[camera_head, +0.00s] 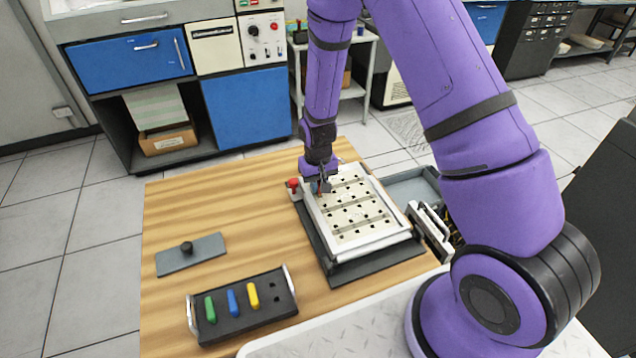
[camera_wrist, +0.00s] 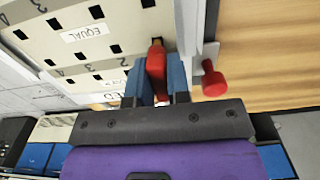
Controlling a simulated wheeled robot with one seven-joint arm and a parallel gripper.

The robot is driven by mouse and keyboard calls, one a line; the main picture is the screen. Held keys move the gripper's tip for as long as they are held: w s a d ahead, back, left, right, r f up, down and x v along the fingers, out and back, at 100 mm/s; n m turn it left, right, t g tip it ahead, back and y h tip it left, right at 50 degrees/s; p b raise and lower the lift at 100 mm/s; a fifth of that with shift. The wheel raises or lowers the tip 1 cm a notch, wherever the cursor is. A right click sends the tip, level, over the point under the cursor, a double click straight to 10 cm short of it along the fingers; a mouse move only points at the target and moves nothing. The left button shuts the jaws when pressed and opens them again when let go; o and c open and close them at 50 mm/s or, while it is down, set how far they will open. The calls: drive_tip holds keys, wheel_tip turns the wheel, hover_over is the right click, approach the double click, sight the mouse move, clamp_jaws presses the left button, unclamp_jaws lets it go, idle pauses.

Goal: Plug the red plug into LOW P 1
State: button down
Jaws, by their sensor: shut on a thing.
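My gripper (camera_head: 322,187) is over the far left part of the cream plugboard (camera_head: 372,236). In the wrist view its two blue fingers (camera_wrist: 157,82) are shut on the red plug (camera_wrist: 156,62). The plug's tip points at the board (camera_wrist: 60,48) beside its edge, in the column of square holes nearest the rail. I cannot tell whether the tip is in a hole. An EQUAL label (camera_wrist: 84,32) and row numbers show on the board. Another label is partly hidden by the fingers, and LOW P is not readable.
A red knob (camera_head: 293,184) sticks out at the board's far left corner, close to my gripper (camera_wrist: 214,82). A black plug holder (camera_head: 262,311) with green, blue and yellow plugs stands front left. A grey plate (camera_head: 190,254) lies left. The wooden table between is clear.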

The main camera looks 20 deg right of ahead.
sight(319, 181)
drive_tip(key=shift+f, duration=0.75)
idle(0.7)
drive_tip(key=c, duration=1)
unclamp_jaws()
drive_tip(key=shift+s, duration=0.1)
drive_tip(key=shift+a+r, duration=0.1)
drive_tip(key=shift+r, duration=0.45)
wheel_tip(319, 181, up, 9)
drive_tip(key=shift+d+r, duration=0.2)
drive_tip(key=shift+r, duration=0.2)
